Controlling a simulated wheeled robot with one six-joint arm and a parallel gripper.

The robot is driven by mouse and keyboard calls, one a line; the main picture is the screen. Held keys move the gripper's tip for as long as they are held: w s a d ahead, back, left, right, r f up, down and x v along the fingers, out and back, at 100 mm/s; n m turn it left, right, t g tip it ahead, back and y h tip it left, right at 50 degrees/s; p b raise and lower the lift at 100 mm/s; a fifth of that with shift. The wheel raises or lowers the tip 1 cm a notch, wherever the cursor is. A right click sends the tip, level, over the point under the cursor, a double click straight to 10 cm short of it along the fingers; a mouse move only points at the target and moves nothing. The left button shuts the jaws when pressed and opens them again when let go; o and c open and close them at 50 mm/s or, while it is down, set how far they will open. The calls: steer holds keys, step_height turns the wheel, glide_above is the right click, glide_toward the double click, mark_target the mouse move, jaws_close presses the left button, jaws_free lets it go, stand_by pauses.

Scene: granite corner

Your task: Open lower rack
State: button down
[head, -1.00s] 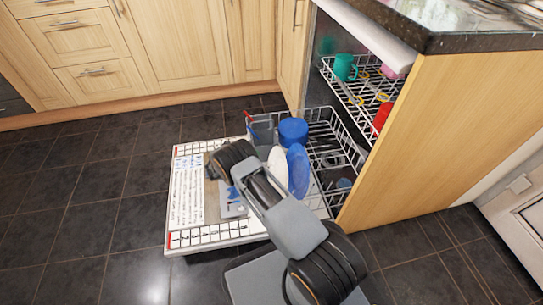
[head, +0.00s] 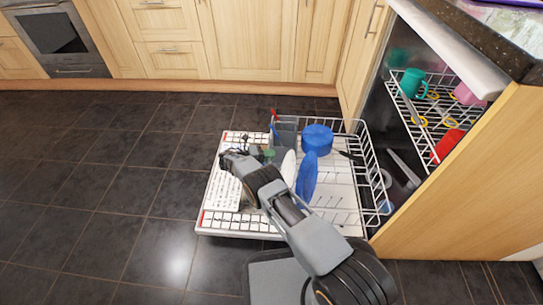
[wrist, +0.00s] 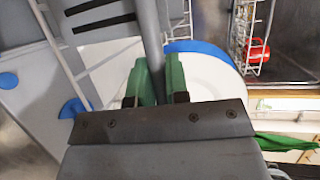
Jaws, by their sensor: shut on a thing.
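The lower rack (head: 366,166), a white wire basket, stands well out of the dishwasher above the lowered door (head: 225,190). It carries a grey cutlery basket (head: 285,131) at its front, a blue bowl (head: 317,140), a blue plate (head: 307,178) and a white plate (head: 289,168). My gripper (head: 262,152) is at the rack's front, beside the cutlery basket. In the wrist view its green fingers (wrist: 163,85) are shut on an upright grey bar, which seems part of the cutlery basket. My arm hides part of the rack's near side.
The upper rack (head: 432,118) stays inside the dishwasher, with a green cup (head: 413,83) and a red cup (head: 449,146). A wooden side panel (head: 460,195) bounds the right. The dark tiled floor (head: 90,190) is clear to the left.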

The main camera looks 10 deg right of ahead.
steer(key=shift+w, duration=0.1)
steer(key=c, duration=1.1)
jaws_free()
steer(key=shift+r, duration=0.1)
